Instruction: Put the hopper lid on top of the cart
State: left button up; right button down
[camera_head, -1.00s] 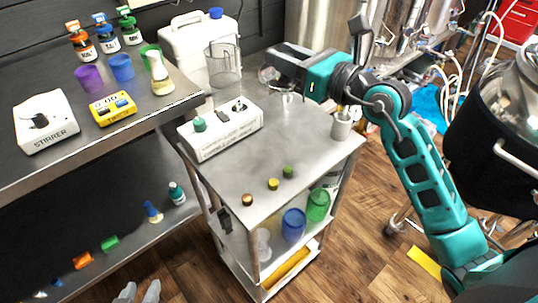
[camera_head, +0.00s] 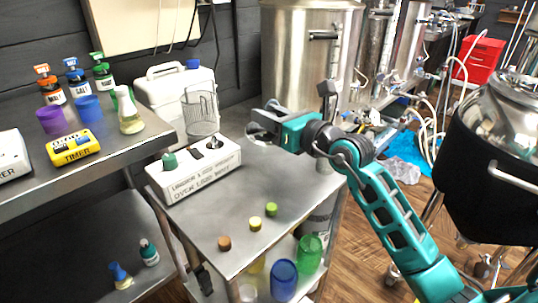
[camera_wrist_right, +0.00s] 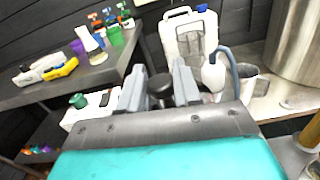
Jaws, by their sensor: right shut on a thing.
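The steel cart (camera_head: 208,222) stands in the middle of the head view with its flat top partly occupied. My right gripper (camera_head: 262,119) reaches in from the right over the far part of the cart top. In the right wrist view its two grey fingers (camera_wrist_right: 158,76) are closed around a dark round knob (camera_wrist_right: 160,88). A pale round rim (camera_head: 258,134) shows just below the fingers in the head view. It appears to be the hopper lid under the knob, mostly hidden by the gripper. My left gripper is out of view.
The bench (camera_head: 100,155) is at left, a white jug (camera_head: 165,95) behind. A black hopper (camera_head: 490,150) is at right. The cart's front middle is fairly clear.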

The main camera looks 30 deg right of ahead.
notch_tip(320, 180, down, 7)
jog(key=shift+b, duration=1.25)
jog(key=shift+f, duration=0.2)
jog(key=c, duration=1.1)
grip_release()
jog(key=shift+f, duration=0.15)
jog(key=o, duration=0.3)
jog(key=shift+s, duration=0.1)
jog(key=p+v, duration=0.1)
jog(key=v, duration=0.9)
jog(key=shift+v, duration=0.95)
